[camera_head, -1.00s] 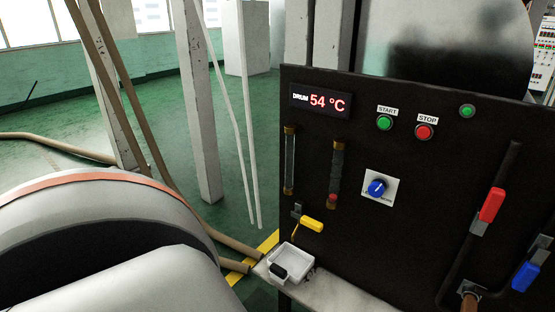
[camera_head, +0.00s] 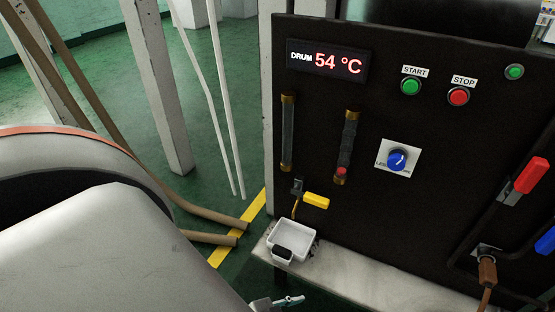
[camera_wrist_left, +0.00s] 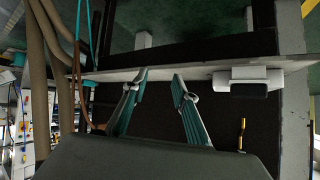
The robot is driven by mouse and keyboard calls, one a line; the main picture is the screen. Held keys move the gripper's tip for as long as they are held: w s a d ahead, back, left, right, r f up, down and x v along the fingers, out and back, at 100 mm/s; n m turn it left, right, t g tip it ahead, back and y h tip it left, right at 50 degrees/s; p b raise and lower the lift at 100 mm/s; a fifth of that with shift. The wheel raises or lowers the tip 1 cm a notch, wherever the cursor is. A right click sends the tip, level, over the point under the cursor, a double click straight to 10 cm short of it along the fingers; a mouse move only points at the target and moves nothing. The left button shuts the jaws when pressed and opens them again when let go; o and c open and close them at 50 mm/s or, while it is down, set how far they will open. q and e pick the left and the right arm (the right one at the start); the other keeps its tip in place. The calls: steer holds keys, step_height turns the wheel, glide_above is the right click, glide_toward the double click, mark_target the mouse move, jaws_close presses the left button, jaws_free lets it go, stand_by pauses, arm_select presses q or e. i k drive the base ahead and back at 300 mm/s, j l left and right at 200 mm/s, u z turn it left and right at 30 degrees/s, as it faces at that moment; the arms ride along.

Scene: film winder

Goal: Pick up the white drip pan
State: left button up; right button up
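The white drip pan (camera_head: 295,238) is a small square tray with a black grip at its front. It sits on the left end of a pale shelf (camera_head: 350,270), below a yellow-handled valve (camera_head: 315,200). In the left wrist view the pan (camera_wrist_left: 262,75) shows edge-on to the right of my fingers. My left gripper (camera_head: 288,302) just shows at the bottom edge of the head view, in front of and below the pan. In the left wrist view its teal fingers (camera_wrist_left: 160,76) are apart, with nothing between them. My right gripper is not in view.
A black control panel (camera_head: 400,220) rises behind the shelf, with red (camera_head: 530,176) and blue (camera_head: 546,240) levers at right. Brown hoses (camera_head: 205,212) lie left of the shelf near a yellow floor stripe. Green floor shows between hoses and shelf.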

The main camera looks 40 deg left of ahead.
mark_target(289, 240)
steer(key=j, duration=1.35)
steer(key=i+l, duration=0.1)
